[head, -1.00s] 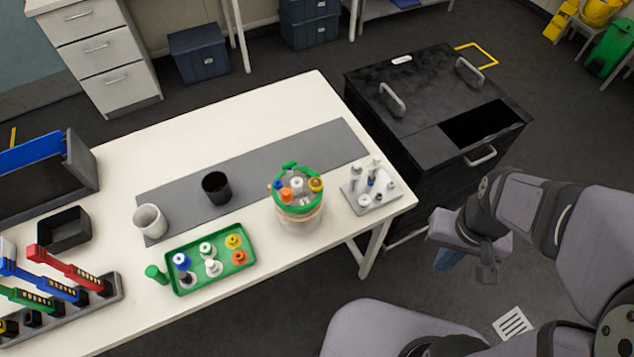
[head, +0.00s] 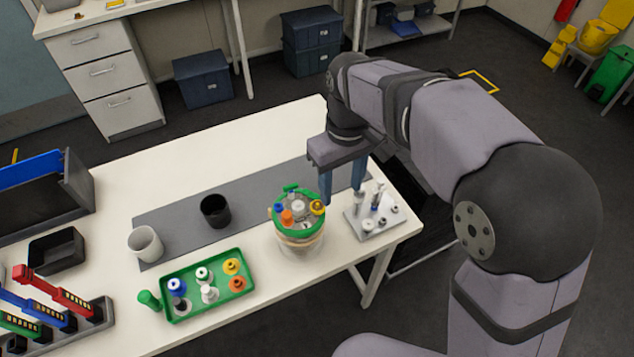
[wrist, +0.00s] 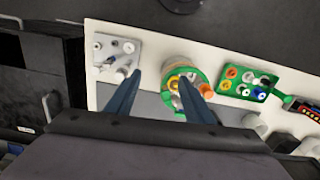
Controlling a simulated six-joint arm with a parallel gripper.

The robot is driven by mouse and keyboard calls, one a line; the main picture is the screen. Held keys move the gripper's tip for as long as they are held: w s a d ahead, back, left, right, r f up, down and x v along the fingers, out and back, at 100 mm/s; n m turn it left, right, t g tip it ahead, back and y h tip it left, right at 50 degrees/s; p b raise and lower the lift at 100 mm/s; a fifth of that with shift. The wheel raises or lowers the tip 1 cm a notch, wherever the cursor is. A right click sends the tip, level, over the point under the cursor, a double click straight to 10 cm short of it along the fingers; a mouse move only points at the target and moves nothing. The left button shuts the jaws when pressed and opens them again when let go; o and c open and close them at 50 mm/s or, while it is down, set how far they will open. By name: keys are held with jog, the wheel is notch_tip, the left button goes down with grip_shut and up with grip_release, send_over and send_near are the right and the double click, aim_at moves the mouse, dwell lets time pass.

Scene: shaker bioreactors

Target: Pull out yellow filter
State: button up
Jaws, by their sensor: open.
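The yellow filter (head: 317,207) sits on the right side of the green-rimmed lid of a round vessel (head: 300,240). Blue, orange and white pieces share that lid. In the wrist view the yellow filter (wrist: 173,83) shows between my finger tips, on the vessel's near left side. My gripper (head: 342,192) is open and empty, with its blue fingers pointing down. It hangs above the table, beside and to the right of the vessel. How high the tips are above the lid is hard to tell.
A grey stand with small fittings (head: 370,226) stands close right of the vessel. A green tray (head: 196,312) with coloured caps lies to the left. A black cup (head: 215,211) and a white cup (head: 145,244) stand on the table. Grey mat between them is clear.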

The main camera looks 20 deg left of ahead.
jog(key=n, duration=0.1)
send_over(317, 205)
jog(key=shift+r, duration=0.35)
jog(key=shift+f+p, duration=1)
jog(key=shift+f, duration=2.7)
jog(key=c, duration=1.2)
jog(key=shift+r, duration=0.25)
jog(key=shift+r+p, duration=0.35)
jog(key=shift+p, duration=0.2)
jog(key=shift+r+p, duration=0.75)
jog(key=shift+r+p, duration=1.2)
jog(key=shift+r, duration=0.25)
